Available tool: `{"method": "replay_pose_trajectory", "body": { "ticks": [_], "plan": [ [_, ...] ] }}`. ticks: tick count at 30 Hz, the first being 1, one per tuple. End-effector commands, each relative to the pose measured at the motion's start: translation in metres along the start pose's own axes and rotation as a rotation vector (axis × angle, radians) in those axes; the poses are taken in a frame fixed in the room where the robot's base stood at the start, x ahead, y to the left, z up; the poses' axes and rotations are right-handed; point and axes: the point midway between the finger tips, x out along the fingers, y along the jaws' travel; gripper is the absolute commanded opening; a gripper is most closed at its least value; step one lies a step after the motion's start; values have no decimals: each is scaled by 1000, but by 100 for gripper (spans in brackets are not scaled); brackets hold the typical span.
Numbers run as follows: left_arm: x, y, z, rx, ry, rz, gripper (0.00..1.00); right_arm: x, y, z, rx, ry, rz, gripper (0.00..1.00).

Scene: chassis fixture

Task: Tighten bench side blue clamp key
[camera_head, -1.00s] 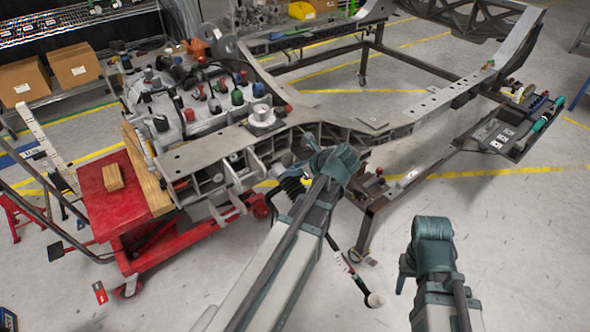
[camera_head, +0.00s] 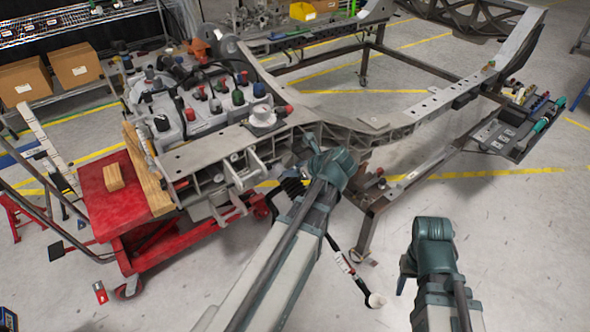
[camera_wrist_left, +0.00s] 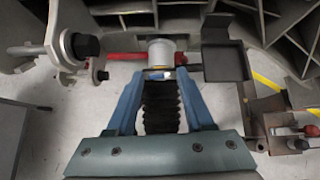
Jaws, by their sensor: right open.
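My left gripper (camera_wrist_left: 158,78) has its two blue fingers apart beside the chassis frame (camera_head: 400,128). In the left wrist view a black ribbed part (camera_wrist_left: 160,108) shows between the fingers. I cannot tell whether they touch it. A pale cylinder (camera_wrist_left: 160,52) stands just past the fingertips, with a small blue and yellow patch at its base. A red bar (camera_wrist_left: 124,56) lies behind it. I cannot make out a blue clamp key for certain. In the head view my left wrist hides the fingertips. My right gripper (camera_head: 404,272) is open, low at the right, over bare floor.
A red lift table (camera_head: 105,205) with wooden blocks stands left of the frame. A metal bracket with a black knob (camera_wrist_left: 84,46) is left of the left fingers. A dark open box (camera_wrist_left: 226,62) is close on their right. A tool tray (camera_head: 500,137) sits far right.

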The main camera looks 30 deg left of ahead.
Motion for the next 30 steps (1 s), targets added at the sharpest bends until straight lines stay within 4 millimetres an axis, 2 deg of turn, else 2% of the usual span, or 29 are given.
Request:
{"method": "replay_pose_trajectory", "body": {
  "ticks": [10,14,24,30],
  "plan": [
    [-1,0,0,-1,1,1,65,-1,0,0,0,0,0,50],
    [-12,0,2,1,1,-1,65,-9,1,0,0,0,0,50],
    [-85,0,5,2,1,-2,65,-58,6,3,0,0,0,50],
    [-118,0,3,1,1,-1,65,-78,8,5,1,0,0,50]
  ]
}}
